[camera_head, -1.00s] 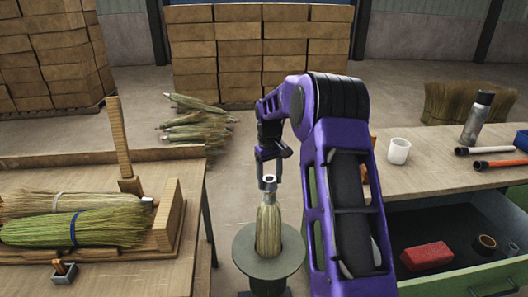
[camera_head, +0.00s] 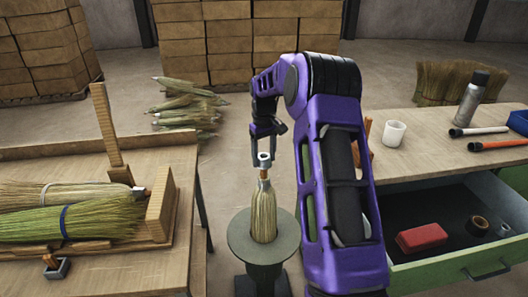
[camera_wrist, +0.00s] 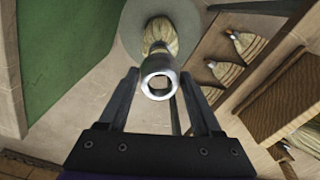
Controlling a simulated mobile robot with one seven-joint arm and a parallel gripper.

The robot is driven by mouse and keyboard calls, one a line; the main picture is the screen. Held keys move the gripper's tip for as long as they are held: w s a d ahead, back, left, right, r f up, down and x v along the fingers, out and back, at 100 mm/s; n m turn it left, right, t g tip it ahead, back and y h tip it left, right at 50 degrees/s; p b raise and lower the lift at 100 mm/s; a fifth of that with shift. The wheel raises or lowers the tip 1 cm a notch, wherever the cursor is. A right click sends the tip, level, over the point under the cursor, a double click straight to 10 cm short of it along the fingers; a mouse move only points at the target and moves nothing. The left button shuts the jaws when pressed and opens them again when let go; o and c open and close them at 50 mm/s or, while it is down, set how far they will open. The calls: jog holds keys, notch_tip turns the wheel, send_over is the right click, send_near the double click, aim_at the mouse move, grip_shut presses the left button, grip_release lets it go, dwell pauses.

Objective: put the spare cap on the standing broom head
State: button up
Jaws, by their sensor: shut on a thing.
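The broom head (camera_head: 263,212) stands upright, straw bundle down, on a round grey-green stand (camera_head: 240,243).
An open green drawer (camera_head: 480,256) at the right holds a red box (camera_head: 421,238), a copper-coloured ring (camera_head: 478,225) and a small grey ring (camera_head: 505,230). A white cup (camera_head: 394,133) stands on the bench above. Brooms (camera_head: 75,222) lie on the left table.

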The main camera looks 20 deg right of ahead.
aim_at(264, 177)
jog(key=shift+f, duration=1.3)
jog(key=shift+f+b, duration=1)
jog(key=shift+f, duration=1.4)
jog(key=shift+r, duration=0.1)
jog(key=o, duration=1.4)
